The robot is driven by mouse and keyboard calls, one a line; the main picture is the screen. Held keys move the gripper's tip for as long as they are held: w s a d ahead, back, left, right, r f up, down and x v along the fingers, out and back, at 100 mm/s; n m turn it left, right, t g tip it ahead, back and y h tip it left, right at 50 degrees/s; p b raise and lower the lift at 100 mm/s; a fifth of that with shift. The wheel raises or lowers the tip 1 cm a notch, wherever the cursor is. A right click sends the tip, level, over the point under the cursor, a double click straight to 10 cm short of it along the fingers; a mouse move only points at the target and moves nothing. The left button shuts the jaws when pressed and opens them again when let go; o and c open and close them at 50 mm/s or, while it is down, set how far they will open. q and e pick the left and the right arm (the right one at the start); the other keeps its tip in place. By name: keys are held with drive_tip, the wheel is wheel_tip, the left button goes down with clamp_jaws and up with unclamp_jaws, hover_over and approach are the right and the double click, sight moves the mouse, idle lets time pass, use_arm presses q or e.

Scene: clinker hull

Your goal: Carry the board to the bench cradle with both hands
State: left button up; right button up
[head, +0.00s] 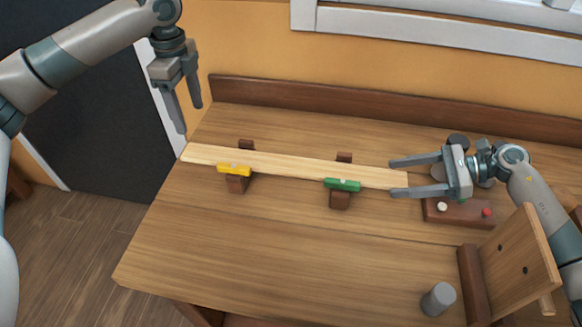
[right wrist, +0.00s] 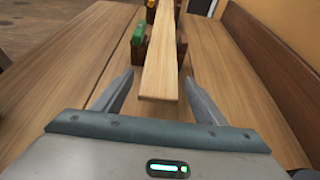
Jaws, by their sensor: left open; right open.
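The board (head: 290,163) is a long, pale plank lying across the bench cradle, whose dark brown supports have a yellow block (head: 234,170) and a green block (head: 342,185) at their front. My left gripper (head: 188,118) is open and empty, pointing down above the board's left end and apart from it. My right gripper (head: 397,177) is open, its fingers on either side of the board's right end. In the right wrist view the board (right wrist: 160,70) runs away from me between the open fingers, with a gap on both sides.
The wooden bench (head: 250,245) has a raised back edge (head: 330,108). A dark brown block with white and red knobs (head: 460,213) lies under my right arm. A grey cylinder (head: 438,298) and an upright wooden panel (head: 520,265) stand front right. The bench's front left is clear.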

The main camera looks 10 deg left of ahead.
drive_tip(key=shift+d, duration=0.1)
drive_tip(key=v, duration=1.1)
drive_tip(key=shift+d+r, duration=0.15)
drive_tip(key=shift+d, duration=0.25)
idle(0.3)
